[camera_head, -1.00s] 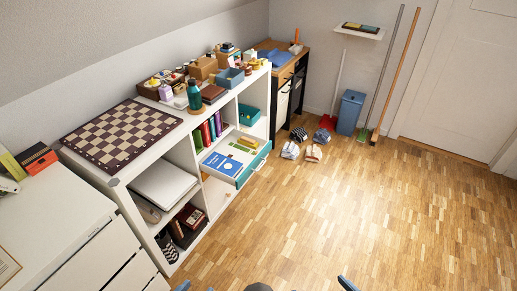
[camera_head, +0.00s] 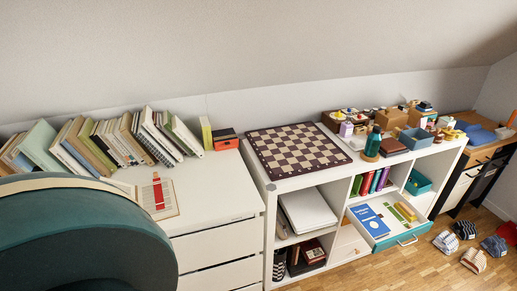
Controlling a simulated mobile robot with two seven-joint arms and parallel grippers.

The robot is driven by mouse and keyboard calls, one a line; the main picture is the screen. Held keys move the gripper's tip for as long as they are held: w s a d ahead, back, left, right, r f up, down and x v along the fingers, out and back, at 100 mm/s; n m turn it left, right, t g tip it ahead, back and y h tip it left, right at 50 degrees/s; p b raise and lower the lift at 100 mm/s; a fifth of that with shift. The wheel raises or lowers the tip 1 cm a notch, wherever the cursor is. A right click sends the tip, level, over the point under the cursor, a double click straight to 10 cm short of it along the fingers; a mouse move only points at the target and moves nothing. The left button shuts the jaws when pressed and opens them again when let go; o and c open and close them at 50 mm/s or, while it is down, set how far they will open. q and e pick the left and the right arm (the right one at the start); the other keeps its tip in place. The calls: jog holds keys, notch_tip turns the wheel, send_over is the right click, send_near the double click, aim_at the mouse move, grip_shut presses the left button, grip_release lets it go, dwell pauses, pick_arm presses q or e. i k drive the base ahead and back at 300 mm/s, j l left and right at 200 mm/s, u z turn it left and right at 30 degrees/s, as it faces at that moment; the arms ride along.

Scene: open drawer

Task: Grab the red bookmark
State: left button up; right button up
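The red bookmark (camera_head: 158,193) lies on an open book (camera_head: 158,199) with printed pages. The book lies on top of the white drawer cabinet (camera_head: 213,190), left of the middle of the head view. The bookmark is a narrow upright strip in the picture, with its top end near the book's upper edge. Neither of my grippers shows in the head view, so their state and distance from the bookmark are not visible.
A row of leaning books (camera_head: 105,140) stands behind the open book. A large dark teal rounded thing (camera_head: 80,240) fills the lower left. A chessboard (camera_head: 295,149) lies on the white shelf, whose teal-fronted drawer (camera_head: 400,236) is open.

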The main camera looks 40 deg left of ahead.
aim_at(159, 198)
jog(key=u, duration=2.15)
